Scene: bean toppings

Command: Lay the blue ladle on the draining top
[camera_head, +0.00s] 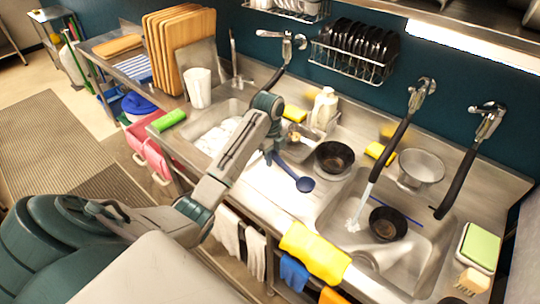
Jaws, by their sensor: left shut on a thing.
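The blue ladle (305,184) has a dark blue bowl and a handle slanting up and left to my left gripper (272,152). My left gripper is shut on the ladle's handle; its fingers are small and partly hidden by my arm. The draining top (262,183) is the bare steel surface between the two sinks. The ladle's bowl shows over its right part; I cannot tell whether it touches the steel. My right gripper is not in view.
A dark bowl (334,157) stands behind the ladle. The right sink (405,258) holds another dark pan (387,223) under running water. A yellow cloth (314,253) hangs over the front edge. A white bottle (325,107) stands at the back. The draining top's front is clear.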

